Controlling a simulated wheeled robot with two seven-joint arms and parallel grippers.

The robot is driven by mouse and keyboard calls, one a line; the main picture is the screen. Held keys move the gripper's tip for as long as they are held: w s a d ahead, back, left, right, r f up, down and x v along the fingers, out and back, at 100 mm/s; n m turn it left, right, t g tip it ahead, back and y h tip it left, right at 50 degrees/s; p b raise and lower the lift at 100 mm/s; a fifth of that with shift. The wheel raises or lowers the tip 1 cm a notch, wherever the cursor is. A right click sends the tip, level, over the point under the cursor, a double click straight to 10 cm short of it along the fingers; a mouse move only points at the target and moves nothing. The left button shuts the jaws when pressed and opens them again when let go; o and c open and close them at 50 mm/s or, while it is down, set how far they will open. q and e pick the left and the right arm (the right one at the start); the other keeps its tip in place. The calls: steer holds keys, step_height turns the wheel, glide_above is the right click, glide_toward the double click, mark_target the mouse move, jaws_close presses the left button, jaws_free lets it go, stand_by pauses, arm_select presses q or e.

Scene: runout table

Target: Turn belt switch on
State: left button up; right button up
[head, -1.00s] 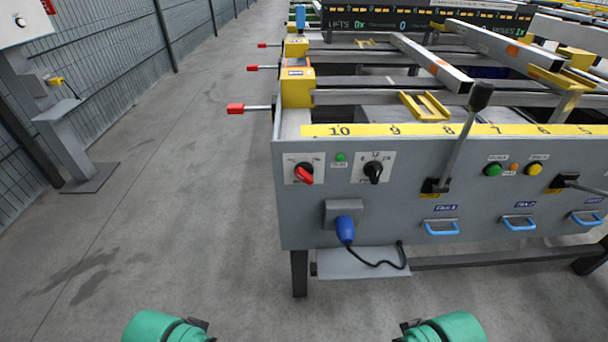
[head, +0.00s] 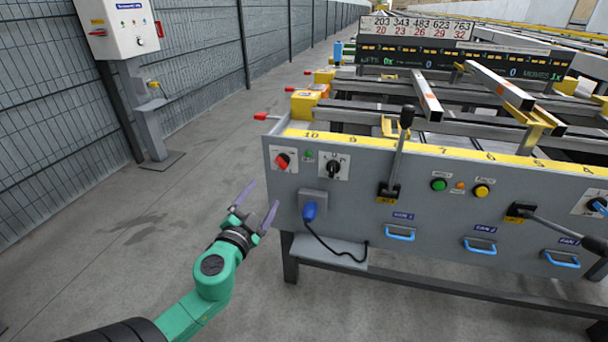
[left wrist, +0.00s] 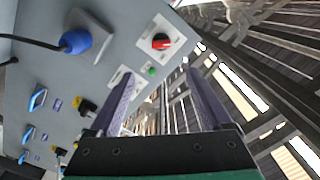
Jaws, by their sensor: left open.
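A grey control panel (head: 430,215) carries a red rotary switch (head: 282,161) on a white plate at its left end. A black rotary switch (head: 333,169) on another white plate is to its right, with a small green light (head: 309,154) between them. Which one is the belt switch I cannot read. My left gripper (head: 264,194) is open and empty, in front of and below the red switch, apart from the panel. In the left wrist view the red switch (left wrist: 161,41) shows beyond and between the open fingers (left wrist: 157,76); the left finger partly hides the black switch's plate. My right gripper is out of view.
A blue plug (head: 309,211) with a black cable sits below the switches. A tall black-knobbed lever (head: 401,145), green button (head: 439,185) and yellow button (head: 481,191) are farther right. A red-handled rod (head: 262,116) sticks out left.

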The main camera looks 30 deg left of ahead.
mark_target(280, 165)
arm_select(q)
steer(key=x, duration=1.4)
steer(key=shift+s+a+f, duration=0.1)
steer(key=shift+a, duration=0.3)
jaws_close()
